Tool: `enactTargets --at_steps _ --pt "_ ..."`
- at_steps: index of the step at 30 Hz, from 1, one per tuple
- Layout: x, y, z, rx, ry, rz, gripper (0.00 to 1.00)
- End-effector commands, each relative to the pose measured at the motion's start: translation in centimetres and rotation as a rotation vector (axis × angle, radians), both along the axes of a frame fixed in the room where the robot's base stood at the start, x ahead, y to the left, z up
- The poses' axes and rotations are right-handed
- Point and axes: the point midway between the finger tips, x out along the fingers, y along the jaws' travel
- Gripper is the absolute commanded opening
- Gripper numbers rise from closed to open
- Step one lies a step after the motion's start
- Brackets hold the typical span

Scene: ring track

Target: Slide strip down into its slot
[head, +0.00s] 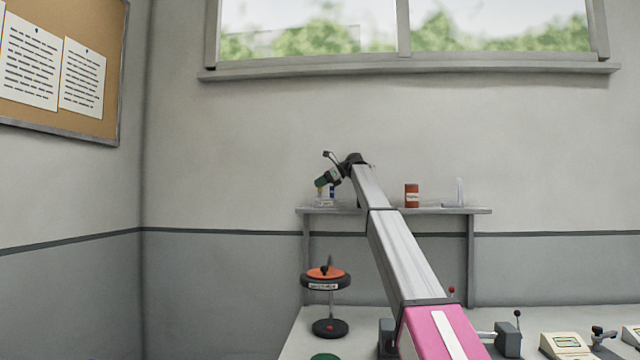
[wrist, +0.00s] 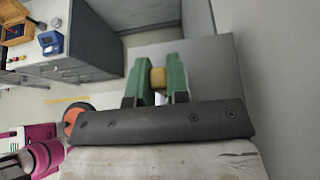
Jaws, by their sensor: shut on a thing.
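My gripper (head: 320,183) is at the left end of the wall shelf, tilted down to the left. In the wrist view its green fingers (wrist: 160,82) are shut on a small yellow piece (wrist: 158,78), which looks like the strip. In the head view a thin yellow piece (head: 318,193) shows just below the fingertips, over or in a small pale holder (head: 324,204) on the shelf. A blue piece (head: 332,192) stands beside it at the right. The slot itself is too small to make out, and I cannot tell whether the strip's lower end is inside it.
The shelf (head: 430,210) also bears a brown-red jar (head: 411,195) and a clear upright stand (head: 459,193) to the right. Below, an orange-and-black round device (head: 326,275) stands on the bench. Small instruments (head: 565,345) sit at the lower right.

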Motion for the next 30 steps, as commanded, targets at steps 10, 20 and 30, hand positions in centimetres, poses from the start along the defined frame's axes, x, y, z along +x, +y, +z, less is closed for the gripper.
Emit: enactTargets --at_steps 10,20,30 --pt "0.0 0.0 -0.8 0.000 0.000 0.000 0.00" --pt "0.0 0.0 -1.3 0.000 -0.001 0.000 0.39" --pt "0.0 0.0 -1.2 -0.001 0.000 0.000 0.46"
